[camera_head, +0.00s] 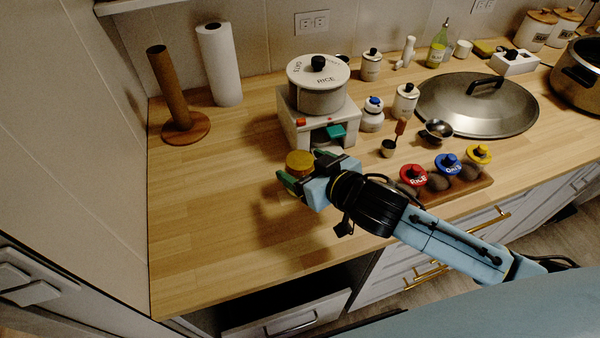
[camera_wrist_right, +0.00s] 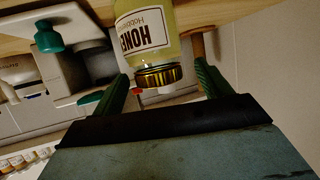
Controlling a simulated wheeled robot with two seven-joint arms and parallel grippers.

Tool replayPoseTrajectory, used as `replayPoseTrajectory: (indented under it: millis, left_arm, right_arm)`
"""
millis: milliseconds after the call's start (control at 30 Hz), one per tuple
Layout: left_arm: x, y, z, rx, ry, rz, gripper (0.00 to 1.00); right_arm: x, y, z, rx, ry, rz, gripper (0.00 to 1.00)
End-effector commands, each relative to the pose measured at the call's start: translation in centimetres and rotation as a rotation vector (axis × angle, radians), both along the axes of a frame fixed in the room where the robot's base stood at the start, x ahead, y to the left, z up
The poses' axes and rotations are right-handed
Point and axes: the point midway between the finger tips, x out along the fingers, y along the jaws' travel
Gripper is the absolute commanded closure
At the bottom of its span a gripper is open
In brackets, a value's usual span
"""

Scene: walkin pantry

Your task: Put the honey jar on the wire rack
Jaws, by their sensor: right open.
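The honey jar (camera_head: 299,161) stands on the wooden counter with its gold lid up. In the right wrist view the honey jar (camera_wrist_right: 147,38) appears upside down, with its label and ribbed gold lid showing. My right gripper (camera_head: 305,170) is at the jar, coming from the right, with its green fingers apart. In the wrist view the lid lies in the gap between the fingertips of my right gripper (camera_wrist_right: 158,82); no clear contact shows. The gripper hides part of the jar in the head view. I cannot make out a wire rack. My left gripper is not in view.
A white stand (camera_head: 295,122) with a pot (camera_head: 318,98) on top is just behind the jar. A brown wooden post (camera_head: 168,85) and a paper roll (camera_head: 219,70) stand at the back left. Several colored-lid jars sit in a wooden tray (camera_head: 465,190) at right. The counter's left front is clear.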

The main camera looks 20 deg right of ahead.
Motion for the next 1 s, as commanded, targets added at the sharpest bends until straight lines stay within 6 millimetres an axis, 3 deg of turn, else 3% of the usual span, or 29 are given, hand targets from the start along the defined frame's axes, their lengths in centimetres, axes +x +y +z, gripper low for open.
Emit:
replayPoseTrajectory:
  millis: [300, 600, 1000]
  left_arm:
    - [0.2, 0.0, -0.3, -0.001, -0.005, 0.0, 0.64]
    - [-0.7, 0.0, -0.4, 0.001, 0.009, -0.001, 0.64]
    - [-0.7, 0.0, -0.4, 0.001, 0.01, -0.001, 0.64]
  right_arm:
    - [3.5, 1.1, -2.0, 0.0, 0.0, 0.0, 0.23]
    - [3.7, 1.2, -2.1, -0.001, 0.0, 0.0, 0.24]
    - [3.7, 1.2, -2.2, -0.002, 0.002, 0.0, 0.77]
